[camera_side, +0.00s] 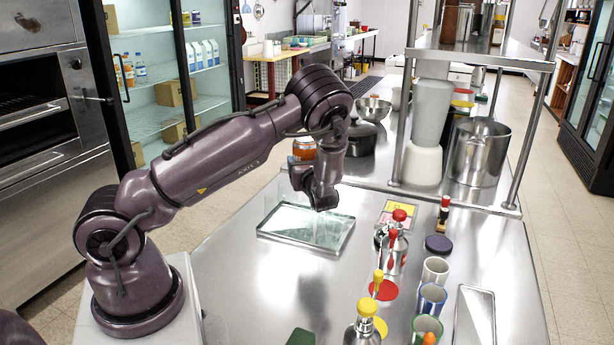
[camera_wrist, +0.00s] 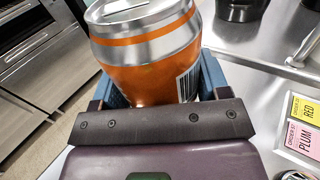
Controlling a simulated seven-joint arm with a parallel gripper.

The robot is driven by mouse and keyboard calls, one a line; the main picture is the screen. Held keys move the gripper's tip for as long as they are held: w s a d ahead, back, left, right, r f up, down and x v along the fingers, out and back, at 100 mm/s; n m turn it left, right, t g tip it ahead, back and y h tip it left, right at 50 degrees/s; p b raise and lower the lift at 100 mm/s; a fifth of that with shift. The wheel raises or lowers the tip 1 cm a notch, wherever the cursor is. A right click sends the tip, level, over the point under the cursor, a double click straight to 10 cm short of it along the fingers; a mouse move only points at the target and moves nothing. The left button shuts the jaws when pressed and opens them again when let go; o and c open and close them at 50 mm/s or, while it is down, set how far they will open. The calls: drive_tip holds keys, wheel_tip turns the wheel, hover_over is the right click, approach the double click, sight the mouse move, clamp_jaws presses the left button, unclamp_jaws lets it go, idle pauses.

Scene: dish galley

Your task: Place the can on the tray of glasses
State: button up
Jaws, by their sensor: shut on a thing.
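The orange and silver can (camera_wrist: 150,70) is between the blue fingers of my gripper (camera_wrist: 158,85) in the wrist view, and my gripper is shut on it. The silver lid of the can faces up. In the side view the can (camera_side: 304,149) shows partly behind my wrist, above the counter, and my gripper (camera_side: 303,172) is largely hidden by the wrist. The tray of glasses (camera_side: 285,237) lies on the counter below and in front of my gripper. Its clear glasses (camera_side: 330,222) are hard to make out. The tray is not visible in the wrist view.
A dark pot (camera_side: 362,139) stands behind my wrist. Red and plum cards (camera_side: 394,212), a red-topped bottle (camera_side: 396,250) and several cups (camera_side: 432,298) stand right of the tray. A shelf post (camera_side: 404,110) rises at the back. Counter left of the tray is bare.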

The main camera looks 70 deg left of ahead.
drive_tip(key=shift+w+a+f, duration=0.1)
drive_tip(key=shift+f, duration=0.8)
drive_tip(key=shift+w+a+f, duration=0.1)
drive_tip(key=shift+f, duration=0.75)
drive_tip(key=shift+f, duration=0.15)
drive_tip(key=o, duration=1.1)
drive_tip(key=shift+d+f, duration=0.1)
